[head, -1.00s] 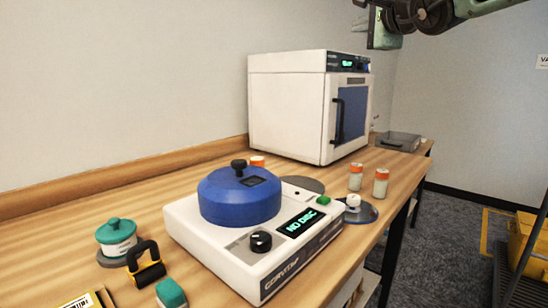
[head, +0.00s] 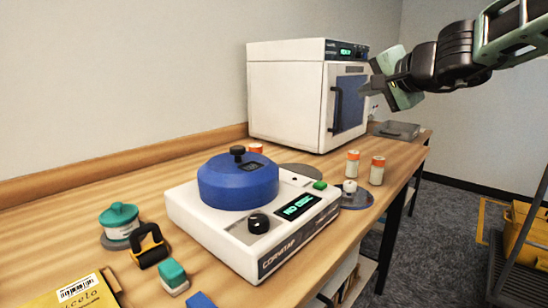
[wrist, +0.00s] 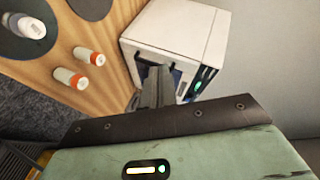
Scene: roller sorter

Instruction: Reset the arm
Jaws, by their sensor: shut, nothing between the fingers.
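My gripper (head: 368,84) shows at the upper right of the head view, raised above the bench in front of the white oven's door. Its fingers are shut and empty, pointing left toward the oven. In the wrist view the shut fingers (wrist: 154,86) overlap the oven's front edge in the picture; I cannot tell the gap from this view. My green and black arm (head: 450,62) reaches in from the right edge, above the bench and floor.
The oven (head: 285,95) stands at the back of the wooden bench. A white sorter (head: 235,245) with a blue lid (head: 238,185) sits in front. Orange-capped jars (head: 377,170) stand near the bench edge. A yellow bin (head: 525,240) is at right. Air around the arm looks clear.

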